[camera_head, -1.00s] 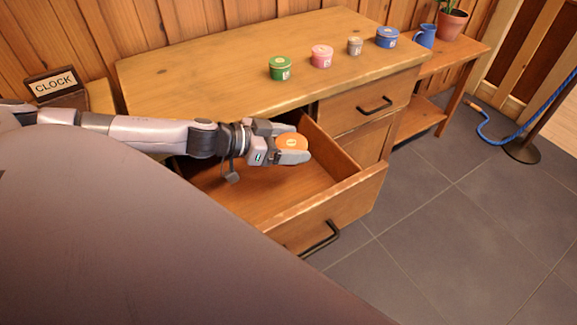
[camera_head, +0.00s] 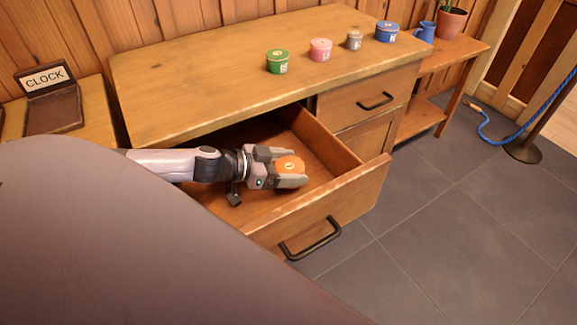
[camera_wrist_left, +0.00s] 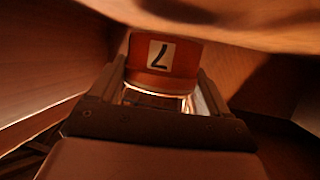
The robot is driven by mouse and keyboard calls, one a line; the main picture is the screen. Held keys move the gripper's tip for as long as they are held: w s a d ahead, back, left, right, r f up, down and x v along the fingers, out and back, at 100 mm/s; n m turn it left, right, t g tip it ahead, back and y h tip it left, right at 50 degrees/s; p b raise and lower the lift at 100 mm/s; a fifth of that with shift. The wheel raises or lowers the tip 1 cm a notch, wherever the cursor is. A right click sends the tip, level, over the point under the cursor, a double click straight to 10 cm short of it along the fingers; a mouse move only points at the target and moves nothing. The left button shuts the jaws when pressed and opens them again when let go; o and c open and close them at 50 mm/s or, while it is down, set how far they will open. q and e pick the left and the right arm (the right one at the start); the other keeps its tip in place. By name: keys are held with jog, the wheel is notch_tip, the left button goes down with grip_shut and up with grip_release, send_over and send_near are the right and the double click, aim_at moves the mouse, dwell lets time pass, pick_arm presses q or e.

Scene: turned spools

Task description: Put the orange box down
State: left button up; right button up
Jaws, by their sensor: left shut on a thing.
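The orange box (camera_head: 290,166) is a small round tin, held between the fingers of my left gripper (camera_head: 284,168), which is shut on it. The gripper and box are over the open drawer (camera_head: 320,218), within its walls in the head view. In the left wrist view the orange box (camera_wrist_left: 164,62) sits between the two fingers, showing a pale label with a dark mark like a 7. I cannot tell whether the box touches the drawer floor. My right gripper is not in view.
On the desk top (camera_head: 200,75) stand a green tin (camera_head: 277,62), a pink tin (camera_head: 320,50), a grey tin (camera_head: 354,40) and a blue tin (camera_head: 387,32). A clock stand (camera_head: 50,98) is at left. The drawer's right part is empty.

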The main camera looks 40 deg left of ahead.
aim_at(286, 167)
pick_arm(q)
jog(key=shift+f, duration=0.55)
jog(key=o, duration=1)
jog(key=shift+r, duration=0.2)
jog(key=shift+r+v, duration=0.15)
jog(key=shift+v, duration=1.25)
jog(key=shift+r+v, duration=0.15)
jog(key=shift+v, duration=1.25)
jog(key=shift+p+v, duration=0.5)
jog(key=shift+v, duration=0.45)
jog(key=shift+r, duration=0.15)
